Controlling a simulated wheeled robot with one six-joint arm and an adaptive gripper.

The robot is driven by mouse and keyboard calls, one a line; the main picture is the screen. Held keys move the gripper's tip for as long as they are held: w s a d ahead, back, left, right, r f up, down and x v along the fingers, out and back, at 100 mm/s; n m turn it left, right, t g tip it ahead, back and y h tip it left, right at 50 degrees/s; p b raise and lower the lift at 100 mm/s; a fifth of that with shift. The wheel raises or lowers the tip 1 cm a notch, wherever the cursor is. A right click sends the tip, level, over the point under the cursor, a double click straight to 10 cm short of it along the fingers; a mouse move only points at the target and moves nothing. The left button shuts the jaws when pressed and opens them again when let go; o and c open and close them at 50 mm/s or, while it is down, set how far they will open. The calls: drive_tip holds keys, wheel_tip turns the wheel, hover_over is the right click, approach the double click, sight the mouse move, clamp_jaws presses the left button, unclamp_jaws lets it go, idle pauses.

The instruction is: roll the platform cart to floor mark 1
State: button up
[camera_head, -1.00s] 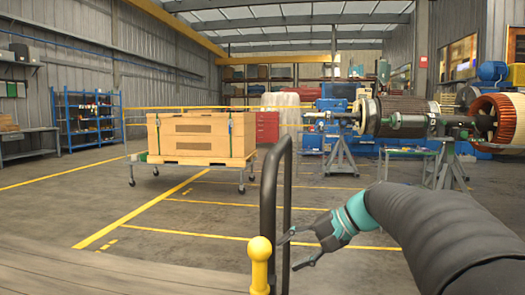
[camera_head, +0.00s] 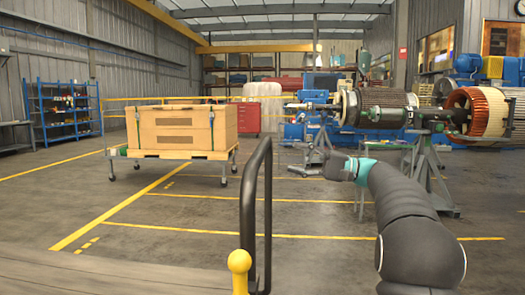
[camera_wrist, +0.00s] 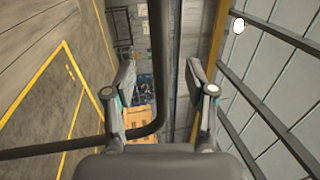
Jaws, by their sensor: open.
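A black tubular handle (camera_head: 246,220) stands in the foreground of the head view, by a grey wooden deck (camera_head: 70,272); I cannot tell whether they are joined. In the wrist view the black tube (camera_wrist: 163,60) appears between my fingers, apart from both. My gripper (camera_head: 318,162) is open and empty, to the right of the handle's top in the head view. A low wheeled cart (camera_head: 170,154) carries a wooden crate (camera_head: 182,128) at the left middle. Yellow lines mark out the floor (camera_head: 125,208); no number is readable.
A yellow-knobbed post (camera_head: 239,268) stands by the handle. A rotor (camera_head: 380,108) rests on stands (camera_head: 432,165) at the right. Blue shelves (camera_head: 64,108) stand at the far left. The lined floor between the deck and the crate cart is clear.

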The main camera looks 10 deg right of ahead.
sight(263, 151)
drive_tip(key=x, duration=1)
clamp_jaws()
